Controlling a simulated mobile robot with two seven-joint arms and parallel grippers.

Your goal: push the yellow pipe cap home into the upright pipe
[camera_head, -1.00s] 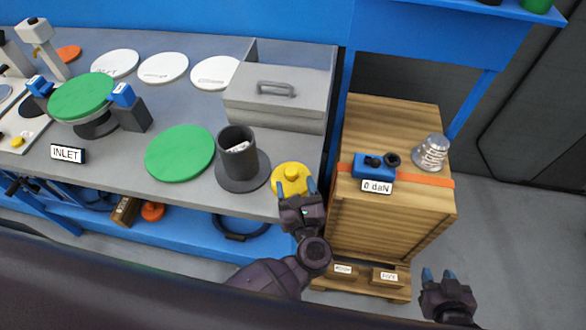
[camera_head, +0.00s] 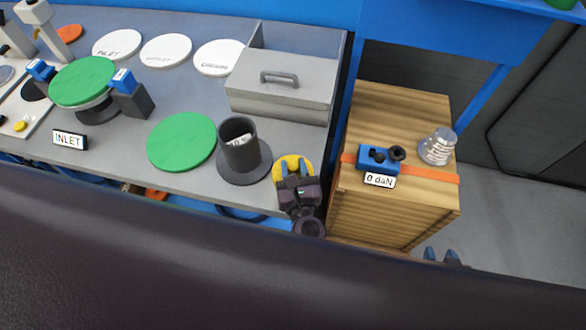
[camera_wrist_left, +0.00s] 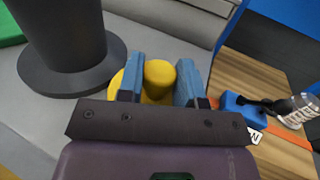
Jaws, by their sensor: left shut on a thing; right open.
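The yellow pipe cap (camera_head: 285,164) is at the right front of the bench, right of the upright pipe. My left gripper (camera_head: 296,172) is shut on its knob; in the left wrist view the blue fingers (camera_wrist_left: 159,80) stand on both sides of the yellow knob (camera_wrist_left: 160,74). Whether the cap touches the bench is hidden. The dark grey upright pipe (camera_head: 240,155) stands on its round flange (camera_head: 245,176), open at the top, with a white label inside. It also shows in the left wrist view (camera_wrist_left: 65,35). My right gripper (camera_head: 441,255) is open and empty at the lower right; only its fingertips show.
A green disc (camera_head: 181,140) lies left of the pipe. A grey lidded box (camera_head: 280,90) stands behind it. A wooden crate (camera_head: 385,205) with a blue strap buckle (camera_head: 376,158) and a clear ribbed cup (camera_head: 437,147) stands to the right, across a gap.

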